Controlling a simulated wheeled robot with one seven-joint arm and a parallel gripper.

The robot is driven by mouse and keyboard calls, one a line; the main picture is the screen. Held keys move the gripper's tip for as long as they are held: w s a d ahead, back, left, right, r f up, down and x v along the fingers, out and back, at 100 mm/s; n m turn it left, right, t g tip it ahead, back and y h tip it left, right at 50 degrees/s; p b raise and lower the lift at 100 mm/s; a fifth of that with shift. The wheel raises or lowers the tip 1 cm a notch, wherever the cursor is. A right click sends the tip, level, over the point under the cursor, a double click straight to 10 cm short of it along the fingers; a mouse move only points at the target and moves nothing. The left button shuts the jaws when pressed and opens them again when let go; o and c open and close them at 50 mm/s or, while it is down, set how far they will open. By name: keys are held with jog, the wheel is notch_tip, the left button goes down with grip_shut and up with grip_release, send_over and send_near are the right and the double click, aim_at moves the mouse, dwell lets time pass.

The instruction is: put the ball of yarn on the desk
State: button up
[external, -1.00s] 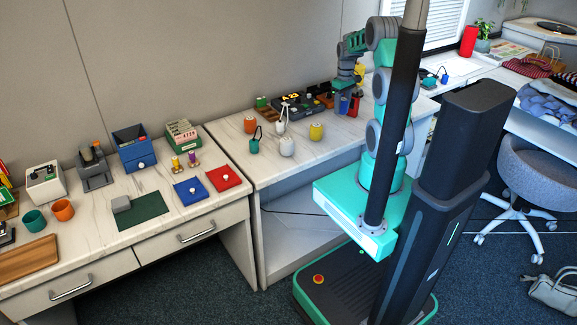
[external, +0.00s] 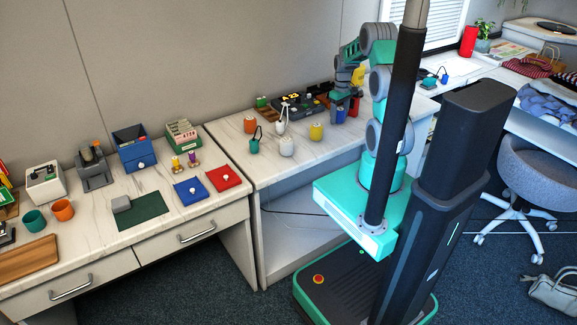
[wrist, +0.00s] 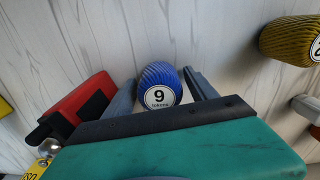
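A blue, ribbed, rounded thing like wound yarn, with a round white label reading 9, (wrist: 158,80) is between my gripper's fingers (wrist: 160,88) in the wrist view. The fingers are apart, with a gap on each side of it. In the external view my gripper (external: 341,101) is low over the far right part of the middle white worktop (external: 270,170), and the blue thing there is mostly hidden. A similar yellow ribbed thing (wrist: 290,40) lies at the right of the wrist view. I cannot tell for sure which is the ball of yarn.
A red and black thing (wrist: 82,105) is close to the left finger. Orange (external: 250,124), white (external: 287,146) and yellow (external: 316,131) small items stand on the worktop. A drawer desk (external: 95,205) is at left; another desk (external: 470,68) is at back right.

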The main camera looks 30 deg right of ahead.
aim_at(340, 109)
jog(key=shift+o, duration=0.3)
notch_tip(340, 109, up, 12)
jog(key=shift+f, duration=0.1)
jog(key=s+a+r+t, duration=0.1)
jog(key=s+a+r, duration=0.1)
jog(key=a, duration=0.5)
jog(key=s+a+r, duration=0.3)
jog(key=s+a, duration=0.2)
jog(key=a, duration=0.2)
jog(key=shift+a+r+m+t, duration=0.35)
jog(key=shift+a+m+t, duration=0.05)
jog(key=shift+o, duration=0.3)
jog(key=s+a+f+t, duration=0.1)
jog(key=s+a+f, duration=0.1)
jog(key=s+a, duration=0.5)
jog(key=shift+s+m, duration=0.4)
jog(key=shift+s, duration=0.55)
jog(key=shift+o, duration=0.3)
jog(key=shift+s+a+f, duration=0.15)
jog(key=shift+s+a, duration=0.1)
jog(key=shift+a, duration=0.05)
jog(key=shift+f, duration=0.1)
